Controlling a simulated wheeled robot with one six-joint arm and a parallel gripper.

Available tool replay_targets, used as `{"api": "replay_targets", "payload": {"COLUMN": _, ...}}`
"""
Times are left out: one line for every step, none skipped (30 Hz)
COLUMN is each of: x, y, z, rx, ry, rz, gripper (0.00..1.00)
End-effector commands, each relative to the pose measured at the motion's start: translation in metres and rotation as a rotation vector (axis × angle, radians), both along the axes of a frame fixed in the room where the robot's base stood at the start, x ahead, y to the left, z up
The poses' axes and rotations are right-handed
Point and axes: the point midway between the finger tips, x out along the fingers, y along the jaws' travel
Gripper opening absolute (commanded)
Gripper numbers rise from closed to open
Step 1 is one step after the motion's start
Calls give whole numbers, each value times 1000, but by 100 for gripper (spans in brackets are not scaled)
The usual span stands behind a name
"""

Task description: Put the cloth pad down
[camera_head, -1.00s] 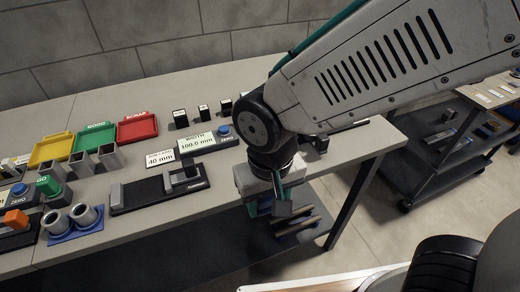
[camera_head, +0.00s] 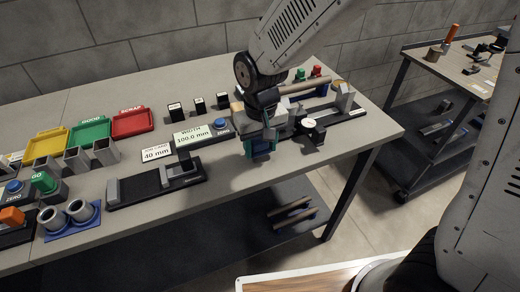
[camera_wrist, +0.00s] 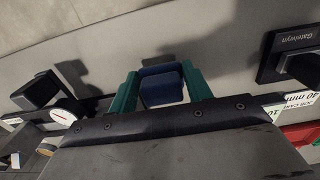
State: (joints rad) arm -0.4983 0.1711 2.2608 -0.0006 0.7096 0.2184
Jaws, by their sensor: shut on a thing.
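The dark blue cloth pad (camera_wrist: 162,88) sits between the two teal fingers of my gripper (camera_wrist: 160,80) in the wrist view. My gripper is shut on it. In the head view my gripper (camera_head: 260,147) points down over the front part of the workbench (camera_head: 235,179), and the blue pad shows only as a small patch between the fingers. The pad appears close to the bench top; I cannot tell whether it touches.
A width gauge with a 100.0 mm display (camera_head: 193,136) and a black fixture (camera_head: 157,184) stand left of my gripper. A dial gauge (camera_head: 312,130) stands close on its right. Yellow, green and red trays (camera_head: 132,123) lie farther left. Bare bench lies around the front edge.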

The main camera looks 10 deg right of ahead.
Motion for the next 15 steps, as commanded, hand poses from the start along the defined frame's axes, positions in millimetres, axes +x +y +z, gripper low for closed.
{"api": "replay_targets", "payload": {"x": -1, "y": 0, "z": -9, "rx": -2, "ry": 5, "rz": 0, "gripper": 28}}
{"api": "replay_targets", "payload": {"x": -1, "y": 0, "z": -13, "rx": -2, "ry": 4, "rz": 0, "gripper": 28}}
{"api": "replay_targets", "payload": {"x": -1, "y": 0, "z": -17, "rx": -2, "ry": 3, "rz": 0, "gripper": 28}}
{"api": "replay_targets", "payload": {"x": -1, "y": 0, "z": -18, "rx": -1, "ry": 2, "rz": 0, "gripper": 28}}
{"api": "replay_targets", "payload": {"x": 0, "y": 0, "z": -18, "rx": 0, "ry": 1, "rz": 0, "gripper": 28}}
{"api": "replay_targets", "payload": {"x": 0, "y": 0, "z": -18, "rx": 0, "ry": 0, "rz": 0, "gripper": 28}}
{"api": "replay_targets", "payload": {"x": 0, "y": 0, "z": -18, "rx": 0, "ry": 0, "rz": 0, "gripper": 28}}
{"api": "replay_targets", "payload": {"x": 0, "y": 0, "z": -18, "rx": 0, "ry": 0, "rz": 0, "gripper": 28}}
{"api": "replay_targets", "payload": {"x": 0, "y": 0, "z": -18, "rx": 0, "ry": 0, "rz": 0, "gripper": 28}}
{"api": "replay_targets", "payload": {"x": 0, "y": 0, "z": -18, "rx": 0, "ry": 0, "rz": 0, "gripper": 28}}
{"api": "replay_targets", "payload": {"x": 0, "y": 0, "z": -18, "rx": 0, "ry": 0, "rz": 0, "gripper": 28}}
{"api": "replay_targets", "payload": {"x": 0, "y": 0, "z": -19, "rx": 0, "ry": 0, "rz": 0, "gripper": 28}}
{"api": "replay_targets", "payload": {"x": 0, "y": 0, "z": -20, "rx": 0, "ry": 0, "rz": 0, "gripper": 28}}
{"api": "replay_targets", "payload": {"x": 0, "y": 0, "z": -21, "rx": 0, "ry": 1, "rz": 0, "gripper": 28}}
{"api": "replay_targets", "payload": {"x": -1, "y": 0, "z": -22, "rx": 0, "ry": 1, "rz": 0, "gripper": 28}}
